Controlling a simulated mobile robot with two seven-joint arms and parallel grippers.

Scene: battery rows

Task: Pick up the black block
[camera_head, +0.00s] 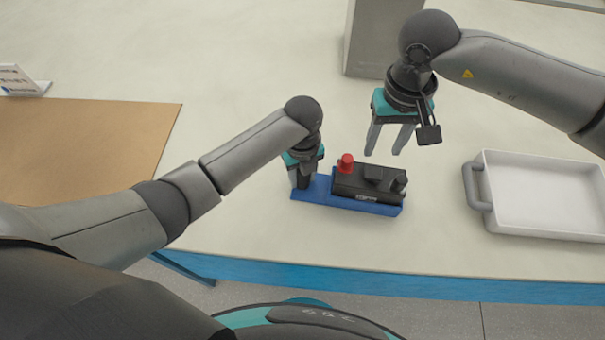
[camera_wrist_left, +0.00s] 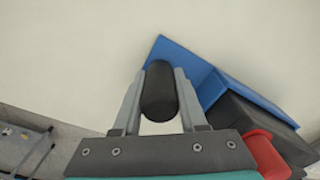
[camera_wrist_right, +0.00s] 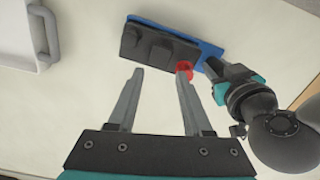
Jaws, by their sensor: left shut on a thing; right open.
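The black block (camera_head: 352,184) has a red knob (camera_head: 346,163) and raised black parts on top. It sits on a blue base (camera_head: 313,190) near the table's front edge. It also shows in the right wrist view (camera_wrist_right: 135,43). My left gripper (camera_head: 302,182) is at the base's left end, beside the block. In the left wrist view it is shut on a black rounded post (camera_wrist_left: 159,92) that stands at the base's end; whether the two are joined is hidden. My right gripper (camera_head: 388,152) is open and empty, above and behind the block.
A white tray (camera_head: 480,201) with a grey handle lies to the right. A brown board (camera_head: 90,145) lies on the left, with a small white stand (camera_head: 22,82) behind it. A grey box (camera_head: 371,40) stands at the back. The table between is clear.

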